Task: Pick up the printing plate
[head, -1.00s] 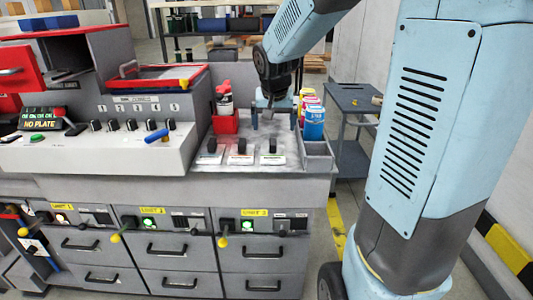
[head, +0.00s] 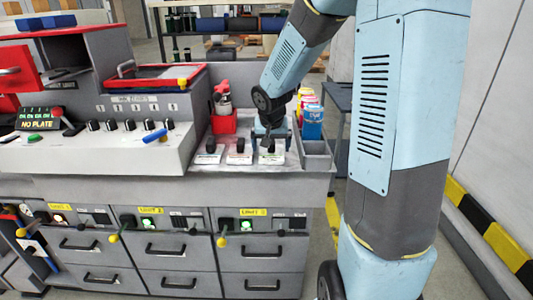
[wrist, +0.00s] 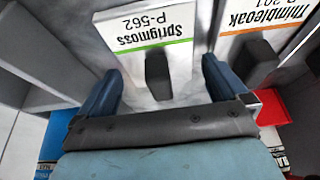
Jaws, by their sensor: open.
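Three flat white printing plates with black upright grips lie in a row on the grey deck in the head view: a left one (head: 208,158), a middle one (head: 239,158) and a right one (head: 271,158). My gripper (head: 269,138) is over the right plate; the fingers (wrist: 160,85) do not visibly touch the grip.
A grey open bin (head: 317,155) stands right of the plates. Behind are a red holder (head: 223,122) with a bottle and several coloured cartons (head: 312,118). A display (head: 38,122) reads "NO PLATE". Knobs and a blue lever (head: 155,135) are to the left.

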